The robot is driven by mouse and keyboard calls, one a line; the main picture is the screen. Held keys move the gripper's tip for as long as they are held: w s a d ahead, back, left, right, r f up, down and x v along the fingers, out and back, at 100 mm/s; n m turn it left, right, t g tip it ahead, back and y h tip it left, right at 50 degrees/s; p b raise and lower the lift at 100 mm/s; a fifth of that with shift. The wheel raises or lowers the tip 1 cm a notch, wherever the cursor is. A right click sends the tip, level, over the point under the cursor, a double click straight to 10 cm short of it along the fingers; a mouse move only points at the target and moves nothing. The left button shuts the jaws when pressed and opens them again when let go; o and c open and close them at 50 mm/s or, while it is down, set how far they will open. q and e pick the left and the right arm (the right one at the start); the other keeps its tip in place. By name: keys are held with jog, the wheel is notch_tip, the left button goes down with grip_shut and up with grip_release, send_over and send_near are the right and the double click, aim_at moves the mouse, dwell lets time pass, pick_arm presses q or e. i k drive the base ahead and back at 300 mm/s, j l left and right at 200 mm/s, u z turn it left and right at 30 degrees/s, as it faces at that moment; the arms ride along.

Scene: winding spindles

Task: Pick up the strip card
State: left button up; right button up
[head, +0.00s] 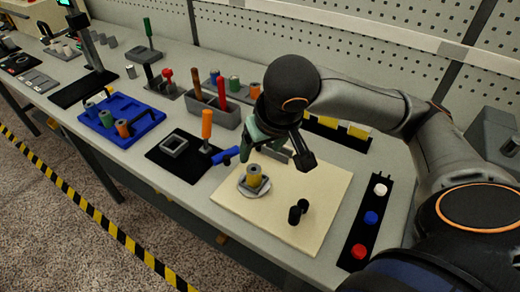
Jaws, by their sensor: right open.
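My right gripper (276,158) is open above the back part of a cream board (307,234), its fingers pointing down and spread apart. A grey piece shows between and behind the fingers, partly hidden by them; I cannot tell what it is. Several yellow card-like pieces (357,131) stand in a dark rack behind the gripper, partly covered by my right arm. I cannot tell for sure which thing is the strip card. A tan spool-like cylinder (254,176) stands in a grey holder on a round plate, just in front of the gripper. My left gripper is not in view.
Two black pegs (296,212) stand on the board. A black strip with white, blue and red buttons (371,218) lies to its right. An orange-handled tool (206,128), a grey bin (214,117) and a blue tray (128,137) are at left. A pegboard wall stands behind.

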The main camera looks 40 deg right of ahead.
aim_at(359, 131)
jog(key=k+j, duration=0.25)
jog(key=i+l+z, duration=0.1)
jog(key=z, duration=0.4)
jog(key=i+z, duration=0.1)
jog(key=z, duration=0.4)
jog(key=i+z, duration=0.1)
jog(key=z, duration=0.35)
